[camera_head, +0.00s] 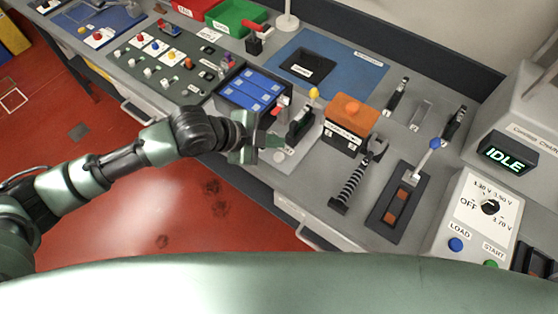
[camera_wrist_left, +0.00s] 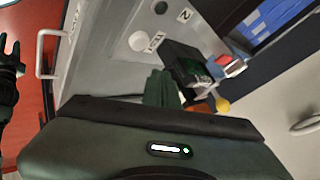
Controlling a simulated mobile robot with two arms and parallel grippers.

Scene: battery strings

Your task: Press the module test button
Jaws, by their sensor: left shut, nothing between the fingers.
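No button in view carries a readable module test label. A small pale round button (camera_head: 279,157) sits on a light plate at the bench's front edge. My left gripper (camera_head: 272,141) is shut and empty, just behind the pale button in the head view, beside a black clamp fixture (camera_head: 300,122). Its green fingers (camera_wrist_left: 163,88) also show in the wrist view, near the black fixture (camera_wrist_left: 188,62). Contact with either button cannot be told. My right gripper is out of view.
Blue battery modules (camera_head: 252,88) sit in a dark tray left of the fixture. A yellow knob (camera_head: 313,93) rises behind it. An orange-topped box (camera_head: 350,112) stands to the right, then a spring-like part (camera_head: 350,182) and a lever switch (camera_head: 400,200). A display (camera_head: 505,157) reads IDLE.

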